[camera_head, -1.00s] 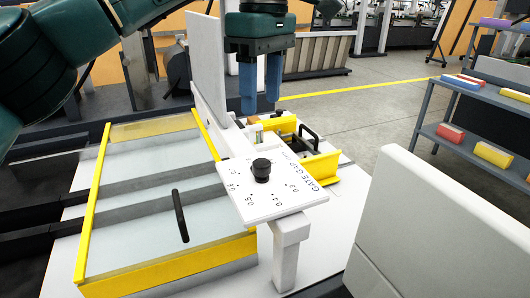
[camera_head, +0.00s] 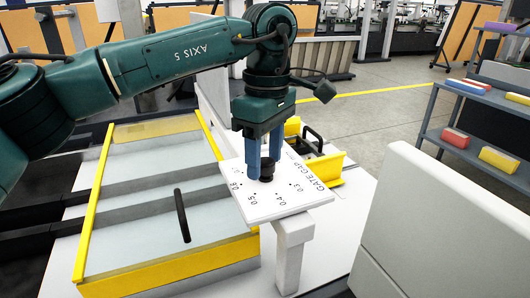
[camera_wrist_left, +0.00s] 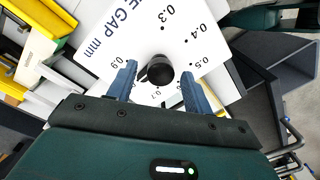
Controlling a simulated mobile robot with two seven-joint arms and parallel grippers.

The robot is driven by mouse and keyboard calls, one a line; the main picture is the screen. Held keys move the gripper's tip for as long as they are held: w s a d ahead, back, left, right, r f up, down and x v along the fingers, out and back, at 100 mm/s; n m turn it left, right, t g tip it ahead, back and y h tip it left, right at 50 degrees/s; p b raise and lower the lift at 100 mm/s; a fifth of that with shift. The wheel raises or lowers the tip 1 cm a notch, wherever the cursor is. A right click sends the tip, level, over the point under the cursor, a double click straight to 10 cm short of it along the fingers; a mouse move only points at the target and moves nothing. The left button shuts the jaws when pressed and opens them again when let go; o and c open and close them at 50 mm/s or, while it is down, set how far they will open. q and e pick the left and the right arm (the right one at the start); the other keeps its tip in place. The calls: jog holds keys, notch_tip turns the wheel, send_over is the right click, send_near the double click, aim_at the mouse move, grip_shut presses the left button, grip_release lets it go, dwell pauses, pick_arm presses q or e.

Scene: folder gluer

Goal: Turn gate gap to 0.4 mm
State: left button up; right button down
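The gate gap plate (camera_head: 281,207) is a white dial panel with printed numbers, including 0.3, 0.4 and 0.5. Its black round knob (camera_head: 267,172) stands on the plate. My left gripper (camera_head: 263,167) points down at the knob, its blue fingers on either side of it. In the left wrist view the knob (camera_wrist_left: 157,70) lies between the open fingertips, with a visible gap on each side. The plate (camera_wrist_left: 205,60) shows its numbers around the knob. I cannot tell which number the knob points to. My right gripper is in neither view.
A yellow-framed clear guard (camera_head: 165,215) with a black handle (camera_head: 181,215) lies left of the plate. A grey-white panel (camera_head: 440,230) rises at the right front. A shelf (camera_head: 480,120) with coloured boxes stands farther right.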

pick_arm(q)
jog(key=c, duration=0.9)
jog(key=shift+n, duration=0.3)
